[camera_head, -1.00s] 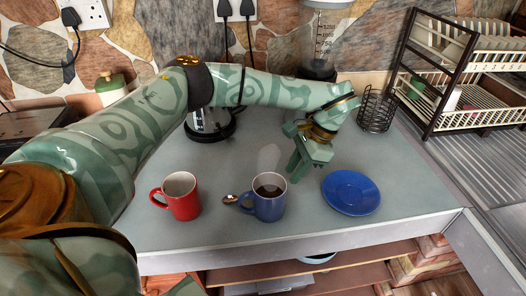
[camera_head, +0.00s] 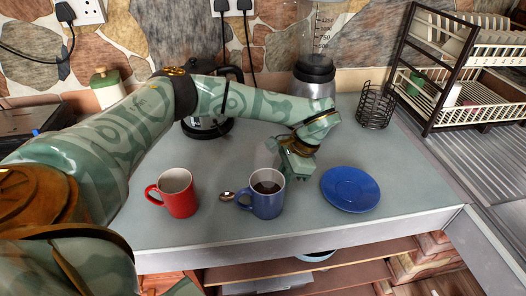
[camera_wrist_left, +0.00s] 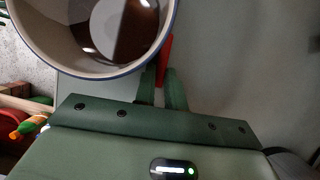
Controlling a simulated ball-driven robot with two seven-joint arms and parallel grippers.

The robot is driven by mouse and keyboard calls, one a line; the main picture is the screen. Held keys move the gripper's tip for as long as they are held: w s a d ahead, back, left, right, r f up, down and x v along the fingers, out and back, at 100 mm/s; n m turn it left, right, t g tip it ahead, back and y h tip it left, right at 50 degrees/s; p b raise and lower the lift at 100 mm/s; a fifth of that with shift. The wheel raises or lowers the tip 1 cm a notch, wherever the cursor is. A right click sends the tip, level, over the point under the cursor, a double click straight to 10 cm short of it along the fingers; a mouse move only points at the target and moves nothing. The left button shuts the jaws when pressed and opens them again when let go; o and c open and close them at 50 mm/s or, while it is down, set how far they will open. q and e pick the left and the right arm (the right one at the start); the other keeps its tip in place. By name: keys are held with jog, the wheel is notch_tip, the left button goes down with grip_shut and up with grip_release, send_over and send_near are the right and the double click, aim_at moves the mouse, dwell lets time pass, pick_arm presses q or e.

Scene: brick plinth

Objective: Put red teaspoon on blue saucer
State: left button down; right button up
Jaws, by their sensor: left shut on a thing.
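My left gripper (camera_head: 299,177) is just right of and behind the blue mug, low over the counter. In the left wrist view its fingers (camera_wrist_left: 161,82) are shut on a thin red piece (camera_wrist_left: 166,60), which looks like the handle of the red teaspoon. A metallic spoon bowl (camera_head: 227,196) shows left of the blue mug; the mug hides the rest of the spoon. The blue saucer (camera_head: 350,190) lies empty on the counter, right of the gripper. My right gripper is not in view.
The blue mug (camera_head: 267,196) holds dark liquid and stands very close to the gripper; its rim (camera_wrist_left: 115,72) fills the wrist view's upper left. A red mug (camera_head: 178,195) stands left. A wire basket (camera_head: 375,107) and dish rack (camera_head: 455,75) are back right. Counter around the saucer is clear.

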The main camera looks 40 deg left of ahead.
pick_arm(q)
jog(key=shift+r, duration=0.15)
jog(key=shift+a+r+p, duration=0.15)
jog(key=shift+r+p, duration=0.15)
notch_tip(320, 180, up, 6)
jog(key=shift+r+p, duration=0.25)
jog(key=shift+p, duration=0.8)
jog(key=w+a+p, duration=0.1)
jog(key=w+a, duration=0.1)
jog(key=a, duration=1.7)
jog(key=shift+a+f, duration=0.2)
jog(key=shift+a, duration=0.2)
